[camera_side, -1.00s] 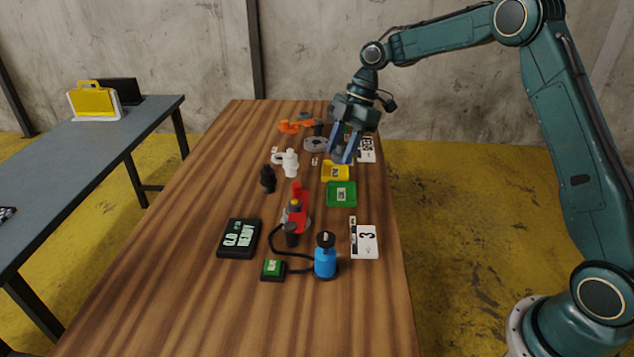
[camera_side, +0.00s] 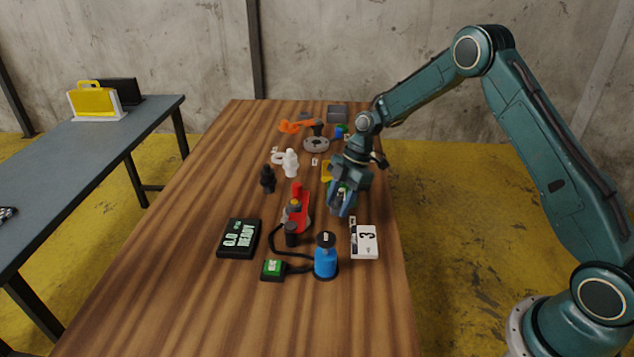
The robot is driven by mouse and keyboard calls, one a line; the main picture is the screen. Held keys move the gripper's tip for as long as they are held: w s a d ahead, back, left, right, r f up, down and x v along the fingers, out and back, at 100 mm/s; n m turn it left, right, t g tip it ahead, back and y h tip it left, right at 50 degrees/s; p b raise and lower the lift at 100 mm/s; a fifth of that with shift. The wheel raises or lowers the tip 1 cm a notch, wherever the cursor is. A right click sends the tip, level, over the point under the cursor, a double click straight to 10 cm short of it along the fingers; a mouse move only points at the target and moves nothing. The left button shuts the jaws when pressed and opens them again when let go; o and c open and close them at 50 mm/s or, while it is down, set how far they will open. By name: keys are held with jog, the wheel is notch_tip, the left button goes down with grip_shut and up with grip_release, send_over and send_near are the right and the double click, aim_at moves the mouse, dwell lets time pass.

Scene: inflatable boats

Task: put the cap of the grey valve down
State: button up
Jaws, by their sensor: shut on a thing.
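My gripper (camera_side: 341,208) is low over the near right part of the wooden table, at the green tray (camera_side: 342,187). It is shut on a small grey thing, likely the grey valve's cap, mostly hidden between the fingers. I cannot tell whether that thing touches the tray. The gripper hides most of the green tray and part of the yellow tray (camera_side: 326,171) behind it. A grey round piece (camera_side: 316,145) farther back may be the grey valve; it is too small to be sure.
A white fitting (camera_side: 290,163) and a black one (camera_side: 267,180) stand left of the gripper. The table's front is clear.

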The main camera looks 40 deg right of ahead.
aim_at(338, 224)
jog(key=shift+f, duration=2.25)
jog(key=shift+f, duration=0.1)
jog(key=o, duration=0.9)
jog(key=shift+o, duration=0.2)
jog(key=v, duration=1.2)
jog(key=shift+s, duration=0.1)
